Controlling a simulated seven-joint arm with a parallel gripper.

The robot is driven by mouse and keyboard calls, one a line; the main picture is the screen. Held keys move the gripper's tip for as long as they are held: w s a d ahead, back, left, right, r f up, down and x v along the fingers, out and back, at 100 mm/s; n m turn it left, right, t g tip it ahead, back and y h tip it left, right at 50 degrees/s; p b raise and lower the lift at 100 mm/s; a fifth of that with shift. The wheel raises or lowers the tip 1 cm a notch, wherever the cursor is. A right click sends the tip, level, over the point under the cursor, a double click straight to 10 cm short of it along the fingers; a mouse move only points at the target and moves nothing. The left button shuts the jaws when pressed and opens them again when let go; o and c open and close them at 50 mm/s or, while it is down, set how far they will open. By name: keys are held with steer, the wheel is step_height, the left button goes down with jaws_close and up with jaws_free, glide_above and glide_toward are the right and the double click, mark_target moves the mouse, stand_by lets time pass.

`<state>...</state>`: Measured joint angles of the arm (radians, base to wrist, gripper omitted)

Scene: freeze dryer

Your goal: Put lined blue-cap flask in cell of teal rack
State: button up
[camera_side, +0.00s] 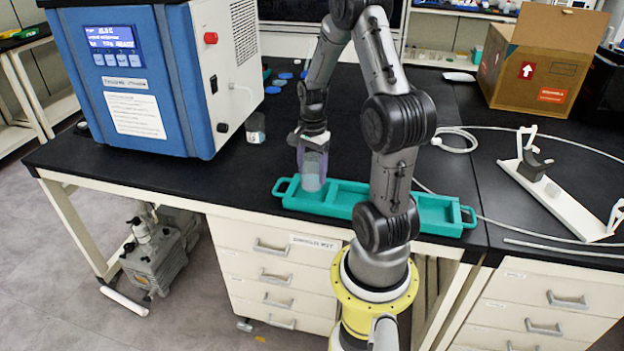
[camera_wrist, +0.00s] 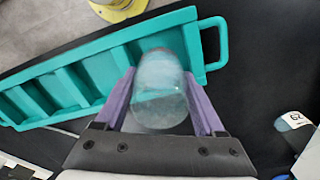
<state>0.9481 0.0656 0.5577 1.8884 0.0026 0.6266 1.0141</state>
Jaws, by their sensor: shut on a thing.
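The teal rack (camera_side: 440,222) lies along the front edge of the black bench; part of it is behind my arm. Its row of cells also shows in the wrist view (camera_wrist: 205,22). My gripper (camera_side: 312,160), with purple fingers, points down over the rack's left end. In the wrist view my gripper (camera_wrist: 160,95) is shut on a clear, rounded flask (camera_wrist: 160,88). The flask (camera_side: 312,182) is roughly upright at the left end cell. I cannot tell whether its base is in the cell or just above it. Its cap and any lines are not clear.
A blue and white freeze dryer (camera_side: 180,80) stands at the left. Another small vessel (camera_side: 256,127) stands beside it, and a labelled one shows in the wrist view (camera_wrist: 296,122). Several blue discs (camera_side: 280,81) lie behind. A white stand (camera_side: 555,195) and a cardboard box (camera_side: 535,70) are at right.

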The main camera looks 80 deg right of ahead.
mark_target(312, 180)
steer(key=shift+f, duration=1.6)
steer(key=shift+f, duration=0.15)
steer(key=o, duration=1.5)
